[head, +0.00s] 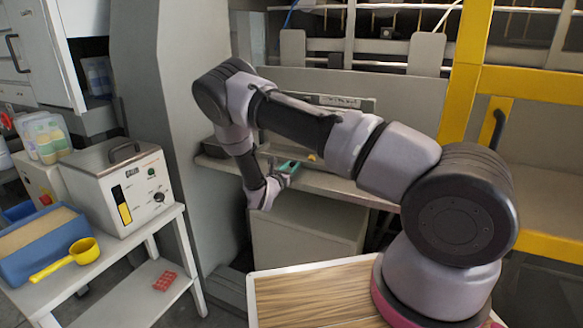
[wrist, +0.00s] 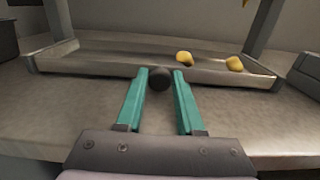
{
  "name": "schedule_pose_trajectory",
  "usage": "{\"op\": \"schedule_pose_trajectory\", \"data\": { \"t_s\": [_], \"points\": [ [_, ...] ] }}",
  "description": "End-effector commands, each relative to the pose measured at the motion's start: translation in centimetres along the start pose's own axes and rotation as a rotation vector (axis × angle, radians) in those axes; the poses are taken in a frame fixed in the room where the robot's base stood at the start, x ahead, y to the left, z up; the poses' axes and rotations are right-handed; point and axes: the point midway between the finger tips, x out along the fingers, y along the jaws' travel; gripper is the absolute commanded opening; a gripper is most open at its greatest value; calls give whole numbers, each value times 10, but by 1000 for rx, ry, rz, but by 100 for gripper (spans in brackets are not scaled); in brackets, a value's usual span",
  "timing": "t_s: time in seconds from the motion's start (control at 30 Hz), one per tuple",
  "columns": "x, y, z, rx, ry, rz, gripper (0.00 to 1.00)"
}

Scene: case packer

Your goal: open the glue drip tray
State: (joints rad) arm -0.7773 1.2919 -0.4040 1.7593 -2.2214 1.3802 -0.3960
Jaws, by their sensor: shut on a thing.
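The glue drip tray (wrist: 100,66) is a shallow grey metal tray on a grey shelf, seen in the wrist view. Two yellow glue blobs, one of them here (wrist: 235,64), lie in it. A dark round knob (wrist: 160,79) stands at the middle of its front edge. My gripper (wrist: 161,76) has teal fingers, one on each side of the knob, and is shut on it. In the head view my gripper (head: 289,167) reaches in over the shelf. My arm hides part of the tray there.
The shelf (head: 345,187) sits in the machine, with a grey box (head: 310,226) below. A yellow frame (head: 535,85) stands at right. At left a white cart (head: 150,226) carries a glue unit (head: 120,187), a blue bin (head: 40,245) and a yellow scoop (head: 75,255).

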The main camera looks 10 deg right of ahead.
Motion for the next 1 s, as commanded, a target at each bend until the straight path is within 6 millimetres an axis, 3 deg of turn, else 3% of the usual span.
{"op": "schedule_pose_trajectory", "data": {
  "t_s": [0.77, 0.87, 1.0],
  "points": [
    [-1, 0, 0, 0, 0, 0, 0],
    [-13, 2, 0, -1, 1, 4, 0],
    [-45, 2, 0, -2, 1, 6, 0]
  ]
}}
